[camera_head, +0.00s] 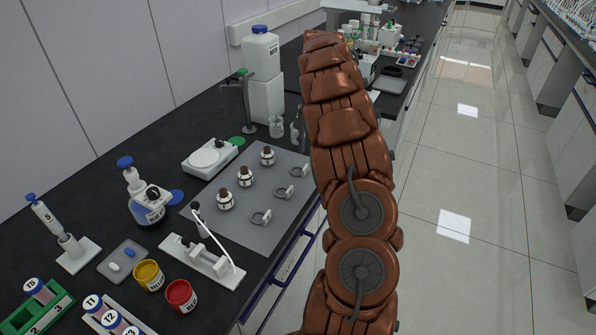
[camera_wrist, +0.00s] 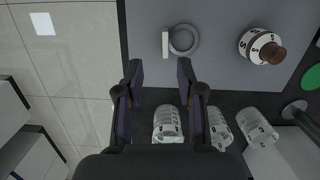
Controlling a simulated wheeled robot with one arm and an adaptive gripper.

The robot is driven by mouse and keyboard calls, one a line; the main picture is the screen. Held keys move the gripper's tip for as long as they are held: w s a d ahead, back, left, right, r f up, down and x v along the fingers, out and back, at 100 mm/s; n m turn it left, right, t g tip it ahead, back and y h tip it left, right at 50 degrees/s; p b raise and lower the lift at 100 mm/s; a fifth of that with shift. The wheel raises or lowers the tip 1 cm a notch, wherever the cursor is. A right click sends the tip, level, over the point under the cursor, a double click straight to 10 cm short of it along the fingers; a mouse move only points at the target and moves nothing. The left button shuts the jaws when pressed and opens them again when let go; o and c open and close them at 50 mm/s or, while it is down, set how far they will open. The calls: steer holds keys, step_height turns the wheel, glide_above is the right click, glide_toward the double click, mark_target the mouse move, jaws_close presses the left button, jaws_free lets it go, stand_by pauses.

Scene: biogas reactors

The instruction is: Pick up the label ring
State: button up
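Three small grey label rings, each with a flat tab, lie on a grey mat (camera_head: 240,222): a near one (camera_head: 262,217), a middle one (camera_head: 284,191) and a far one (camera_head: 300,171). One label ring (camera_wrist: 184,40) shows in the wrist view, with a pale tab on its left side. My gripper (camera_wrist: 160,72) is open and empty, its two fingers apart. The ring lies just beyond the fingertips, slightly right of their middle, not between them. My gripper cannot be made out in the head view.
Brown-capped bottles (camera_head: 246,177) stand left of the rings; one bottle (camera_wrist: 262,47) shows right of the ring in the wrist view. Glass beakers (camera_wrist: 167,123) stand under the gripper's fingers in that view. A balance (camera_head: 210,157) and a stand (camera_head: 247,105) are behind.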

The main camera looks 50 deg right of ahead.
mark_target(305, 167)
steer(key=shift+w+a+f+p, duration=0.15)
steer(key=shift+f+p, duration=0.3)
steer(key=shift+f, duration=0.65)
steer(key=shift+s+a+f+p, duration=0.1)
steer(key=shift+a+f+p, duration=0.3)
steer(key=shift+f, duration=0.7)
steer(key=shift+w+a+f+p, duration=0.1)
steer(key=shift+f+p, duration=0.4)
steer(key=shift+f, duration=0.6)
jaws_close()
